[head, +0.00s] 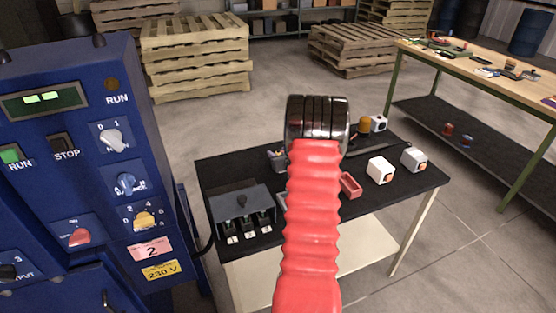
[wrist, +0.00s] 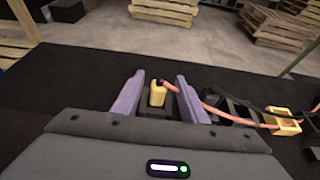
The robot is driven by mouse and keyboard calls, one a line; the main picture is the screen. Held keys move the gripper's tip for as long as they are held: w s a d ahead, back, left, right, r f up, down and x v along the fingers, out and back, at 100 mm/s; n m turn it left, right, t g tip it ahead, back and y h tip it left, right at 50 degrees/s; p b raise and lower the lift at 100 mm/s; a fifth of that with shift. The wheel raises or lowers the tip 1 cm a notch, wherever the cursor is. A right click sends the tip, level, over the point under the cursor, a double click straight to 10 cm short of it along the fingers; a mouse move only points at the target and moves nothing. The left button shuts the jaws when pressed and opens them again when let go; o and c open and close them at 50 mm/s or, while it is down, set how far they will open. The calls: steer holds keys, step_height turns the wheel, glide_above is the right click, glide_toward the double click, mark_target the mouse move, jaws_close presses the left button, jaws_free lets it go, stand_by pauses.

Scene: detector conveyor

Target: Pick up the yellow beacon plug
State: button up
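The yellow beacon plug (wrist: 157,94) shows in the wrist view, with an orange-red cable (wrist: 205,106) leaving its top and running right. It appears to stand at a dark block (wrist: 158,112). My gripper (wrist: 160,78) is open, its two purple fingers on either side of the plug in the picture. Gaps show between the plug and both fingers; the depth between them is hard to judge. In the head view my red arm hides the gripper and the plug.
The cable reaches a yellow bracket-like piece (wrist: 285,121) at right. A blue control cabinet (head: 60,150) is at left.

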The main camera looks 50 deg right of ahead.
steer(key=shift+x, duration=1.85)
steer(key=shift+a, duration=0.1)
steer(key=shift+f, duration=0.1)
jaws_close()
